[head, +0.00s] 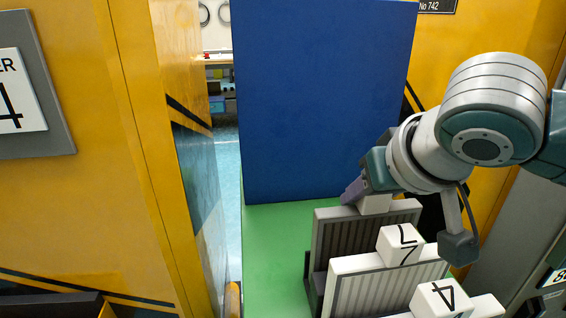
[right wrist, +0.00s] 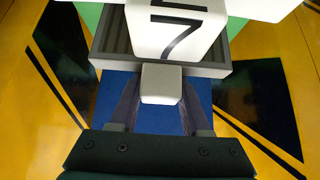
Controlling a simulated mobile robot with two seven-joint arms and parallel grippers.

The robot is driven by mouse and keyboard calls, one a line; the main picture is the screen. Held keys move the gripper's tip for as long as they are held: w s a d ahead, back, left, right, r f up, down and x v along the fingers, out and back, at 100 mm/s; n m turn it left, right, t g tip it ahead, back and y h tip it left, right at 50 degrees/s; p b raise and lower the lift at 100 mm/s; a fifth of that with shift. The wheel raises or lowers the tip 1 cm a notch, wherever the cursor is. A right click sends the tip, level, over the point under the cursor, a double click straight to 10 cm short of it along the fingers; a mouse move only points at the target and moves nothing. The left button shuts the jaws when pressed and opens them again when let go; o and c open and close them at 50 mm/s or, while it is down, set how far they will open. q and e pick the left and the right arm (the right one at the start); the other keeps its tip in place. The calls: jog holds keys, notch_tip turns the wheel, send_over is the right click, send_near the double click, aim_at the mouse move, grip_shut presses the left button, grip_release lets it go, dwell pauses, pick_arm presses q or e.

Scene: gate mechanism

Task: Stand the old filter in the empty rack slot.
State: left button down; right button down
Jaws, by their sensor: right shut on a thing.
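The old filter (head: 345,237), with dark dirty pleats in a grey frame, is upright behind the filter marked 7. My right gripper (head: 353,190) is shut on the white knob on its top edge. In the right wrist view the knob (right wrist: 161,84) sits between the two fingers (right wrist: 158,112). A bit of the dark rack (head: 309,272) shows at the filter's lower left. The filter's lower part is hidden by the filter marked 7, so I cannot tell if it rests in the slot. My left gripper is not in view.
Cleaner pale filters marked 7 (head: 385,280) and 4 (head: 441,299) stand in a row in front. A large blue panel (head: 320,100) rises behind over a green floor (head: 270,245). Yellow walls (head: 60,205) flank the opening, with a narrow gap left of the panel.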

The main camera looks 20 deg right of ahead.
jog(key=shift+f, duration=0.35)
dwell(0.4)
jog(key=shift+c, duration=1.4)
grip_release()
jog(key=p+v, duration=0.1)
jog(key=v, duration=0.9)
jog(key=shift+p, duration=0.35)
